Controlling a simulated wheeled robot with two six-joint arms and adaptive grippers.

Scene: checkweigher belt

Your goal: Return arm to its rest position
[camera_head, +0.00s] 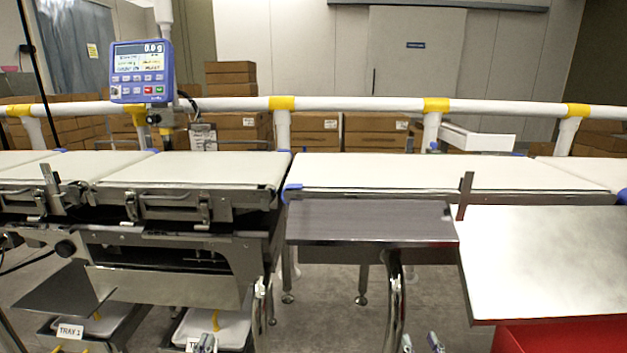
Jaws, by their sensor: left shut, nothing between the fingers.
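My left gripper (205,343) shows only as fingertips at the bottom edge, left of centre. It is shut and empty, in front of a white tray below the conveyor. My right gripper (421,342) also shows only at the bottom edge, right of centre. Its two fingertips are apart with nothing between them. Both grippers are low, below the belt surfaces. The arms behind them are out of view.
White conveyor belts (400,170) run across the view. A grey shelf (370,220) and a steel plate (550,255) above a red bin (565,337) stand in front. A blue display (142,72) reads 0.0 g. A labelled tray (52,326) sits at lower left.

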